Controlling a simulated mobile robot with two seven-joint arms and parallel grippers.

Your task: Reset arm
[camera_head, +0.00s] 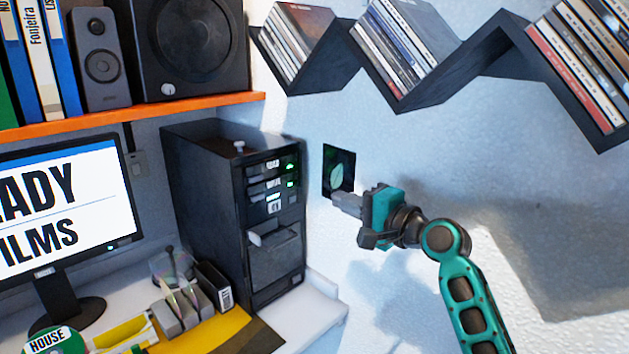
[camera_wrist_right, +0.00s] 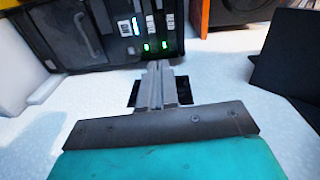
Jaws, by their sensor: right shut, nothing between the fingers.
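My right arm comes in from the lower right in the head view, teal and dark grey. Its right gripper (camera_head: 338,201) is shut and empty, in front of the white wall, just below a small black square panel (camera_head: 338,168) with a pale green leaf shape. In the wrist view the shut fingers of the right gripper (camera_wrist_right: 163,70) cover the middle of the black panel (camera_wrist_right: 184,91). I cannot tell whether the fingertips touch the wall. My left gripper is not in view.
A black tower unit (camera_head: 240,215) with green lights stands left of the gripper on a white desk (camera_head: 318,306). Zigzag black shelves (camera_head: 495,75) with disc cases hang above. A monitor (camera_head: 60,215) and an orange shelf (camera_head: 130,117) are at left. The lower right wall is clear.

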